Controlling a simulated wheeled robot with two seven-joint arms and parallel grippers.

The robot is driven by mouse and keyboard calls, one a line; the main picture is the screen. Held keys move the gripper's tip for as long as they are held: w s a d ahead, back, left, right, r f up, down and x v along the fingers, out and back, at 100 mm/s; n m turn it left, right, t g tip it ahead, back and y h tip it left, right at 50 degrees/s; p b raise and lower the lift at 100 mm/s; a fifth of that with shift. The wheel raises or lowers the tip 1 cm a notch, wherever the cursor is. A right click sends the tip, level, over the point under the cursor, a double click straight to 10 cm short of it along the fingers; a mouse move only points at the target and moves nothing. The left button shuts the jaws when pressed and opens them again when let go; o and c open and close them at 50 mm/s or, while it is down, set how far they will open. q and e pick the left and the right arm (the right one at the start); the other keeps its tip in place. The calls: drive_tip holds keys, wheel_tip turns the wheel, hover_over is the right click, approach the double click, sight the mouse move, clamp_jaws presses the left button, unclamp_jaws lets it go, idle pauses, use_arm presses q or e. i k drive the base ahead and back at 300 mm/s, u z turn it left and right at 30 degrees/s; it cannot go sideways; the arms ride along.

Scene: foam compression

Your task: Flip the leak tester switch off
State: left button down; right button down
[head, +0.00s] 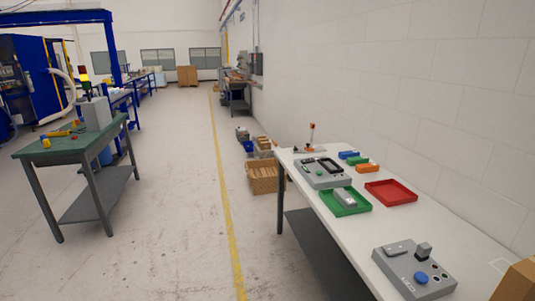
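Two grey devices stand on the white table at the right, and I cannot tell for sure which one is the leak tester. The near grey device (431,272) has a large blue button (421,277), a dark upright block (423,250), a flat grey plate and small dark round controls. The farther grey device (321,180) has a dark recess on top and a small green button. Any switch and its position are too small to make out. Neither of my grippers is in view.
A green tray (364,206) holding a grey part and an empty red tray (410,196) lie on the white table (352,240). Small blue, green and orange bins (367,168) sit behind. A cardboard box (517,282) is at the near right. A green-topped table (70,150) stands left; the floor between is clear.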

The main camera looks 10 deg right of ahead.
sight(305, 162)
drive_tip(key=u, duration=0.6)
drive_tip(key=i, duration=2)
drive_tip(key=z, duration=1.25)
drive_tip(key=i, duration=0.65)
drive_tip(key=z, duration=0.6)
